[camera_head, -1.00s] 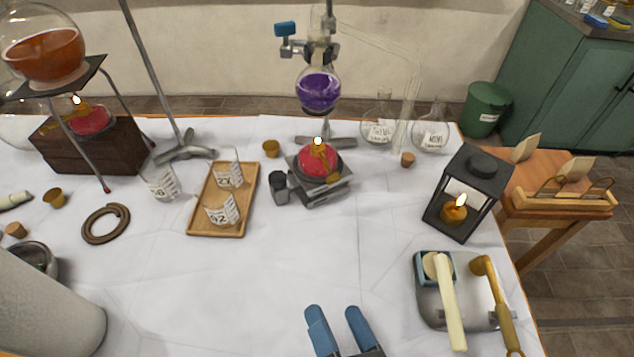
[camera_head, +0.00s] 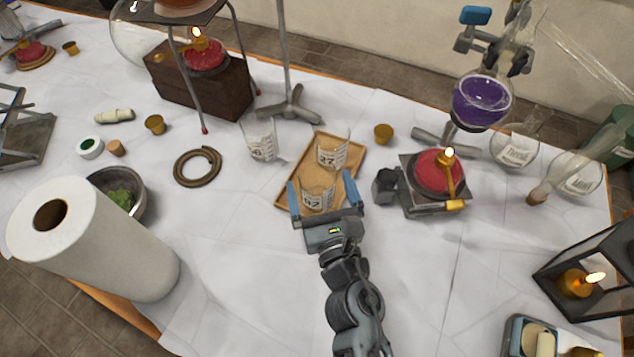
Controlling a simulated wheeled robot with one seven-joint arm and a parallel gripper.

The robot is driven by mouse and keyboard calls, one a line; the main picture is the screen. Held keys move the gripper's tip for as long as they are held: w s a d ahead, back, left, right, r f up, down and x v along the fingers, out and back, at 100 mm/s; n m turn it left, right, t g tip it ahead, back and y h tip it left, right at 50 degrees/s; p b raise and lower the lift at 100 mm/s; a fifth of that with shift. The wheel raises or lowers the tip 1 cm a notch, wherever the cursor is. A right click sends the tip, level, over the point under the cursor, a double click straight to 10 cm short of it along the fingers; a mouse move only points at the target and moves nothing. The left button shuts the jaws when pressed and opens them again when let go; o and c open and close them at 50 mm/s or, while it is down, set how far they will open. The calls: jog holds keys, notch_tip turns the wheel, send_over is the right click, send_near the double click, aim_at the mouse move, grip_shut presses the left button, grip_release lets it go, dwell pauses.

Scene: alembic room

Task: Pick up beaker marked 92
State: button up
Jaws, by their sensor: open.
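A clear glass beaker (camera_head: 318,199) with a white label that seems to read 92 stands upright at the near end of a wooden tray (camera_head: 352,172). My gripper (camera_head: 322,191) is open, its blue fingers spread to either side of this beaker in the picture. I cannot tell whether the fingers touch the glass. The gripper's palm hides the near edge of the tray. A second beaker (camera_head: 331,152), with a label like 27, stands behind it on the tray. A third beaker (camera_head: 260,140) stands left of the tray; its label is hard to read.
A burner (camera_head: 438,172) with a lit flame stands right of the tray, beside a small dark jar (camera_head: 385,187). A stand's metal foot (camera_head: 290,112) is behind. The cloth at front is clear.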

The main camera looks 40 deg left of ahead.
aim_at(314, 165)
jog(key=x, duration=0.4)
jog(key=shift+w+a, duration=0.1)
jog(key=shift+w, duration=0.05)
jog(key=c, duration=1)
